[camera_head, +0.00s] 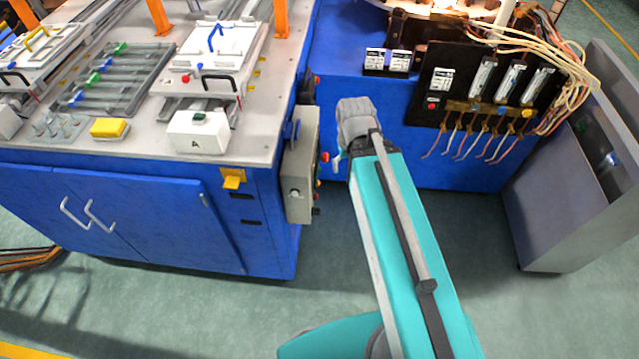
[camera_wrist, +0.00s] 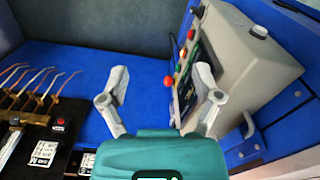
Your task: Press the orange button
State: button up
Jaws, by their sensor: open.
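A grey control box (camera_head: 299,185) is fixed to the right side of the blue workbench. In the wrist view the box (camera_wrist: 235,50) shows a dark panel edge-on, with several small coloured buttons. A protruding red-orange button (camera_wrist: 168,81) lies between the fingertips in the picture, and a small yellow-orange one (camera_wrist: 183,52) sits farther along the panel. I cannot tell for sure which is the orange button. My gripper (camera_wrist: 161,69) is open and empty; its right finger overlaps the panel in the picture, contact unclear.
The blue workbench (camera_head: 130,215) stands left, with a yellow block (camera_head: 109,128) and a white box (camera_head: 198,132) on top. A blue machine base (camera_head: 350,60) with a black wired panel (camera_head: 436,119) is behind. A grey cabinet (camera_head: 560,200) stands right. Floor is clear between.

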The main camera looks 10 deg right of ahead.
grip_shut()
dwell(1.4)
